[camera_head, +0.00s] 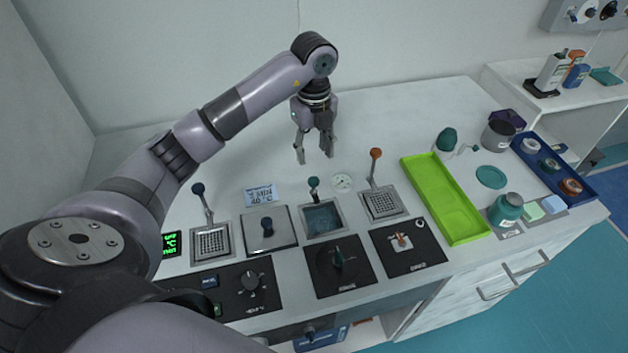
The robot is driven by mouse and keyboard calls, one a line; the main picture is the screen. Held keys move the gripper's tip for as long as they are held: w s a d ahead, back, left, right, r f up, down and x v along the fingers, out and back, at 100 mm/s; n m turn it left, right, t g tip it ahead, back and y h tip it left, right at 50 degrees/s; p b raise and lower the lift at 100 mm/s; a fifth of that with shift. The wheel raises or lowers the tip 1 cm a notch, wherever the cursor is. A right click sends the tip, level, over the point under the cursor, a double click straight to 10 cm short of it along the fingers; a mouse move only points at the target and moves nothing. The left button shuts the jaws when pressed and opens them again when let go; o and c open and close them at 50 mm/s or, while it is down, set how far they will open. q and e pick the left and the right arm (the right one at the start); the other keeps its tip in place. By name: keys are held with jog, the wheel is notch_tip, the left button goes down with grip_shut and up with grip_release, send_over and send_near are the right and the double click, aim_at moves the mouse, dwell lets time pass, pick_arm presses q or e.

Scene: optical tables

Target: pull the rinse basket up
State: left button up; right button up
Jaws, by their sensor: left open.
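The rinse bath (324,220) is a square, steel-rimmed well with dark bluish water, in the middle of the table. A short upright handle with a teal knob (313,182) stands at its back edge; the basket itself is sunk and hard to make out. My left gripper (315,159) points down above the table, behind the teal knob in the picture. Its fingers are apart with nothing between them, and it does not touch the knob. My right gripper is not in view.
Mesh baskets with a blue-knobbed handle (198,190) and an orange-knobbed handle (376,154) flank the bath. A lidded well (268,229), a round gauge (342,182) and a green tray (443,197) stand near. The table behind is clear.

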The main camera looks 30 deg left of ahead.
pick_arm(q)
send_over(314, 180)
notch_tip(314, 180, down, 4)
jog(key=shift+s+f+p, duration=0.1)
jog(key=shift+p, duration=0.25)
notch_tip(314, 180, down, 7)
jog(key=shift+p, duration=0.65)
jog(key=shift+f, duration=0.5)
jog(key=shift+c, duration=1.3)
grip_shut()
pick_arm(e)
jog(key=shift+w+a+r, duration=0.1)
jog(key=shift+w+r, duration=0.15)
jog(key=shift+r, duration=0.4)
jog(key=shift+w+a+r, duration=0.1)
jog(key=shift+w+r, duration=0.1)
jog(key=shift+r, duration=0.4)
pick_arm(q)
jog(key=shift+r, duration=0.1)
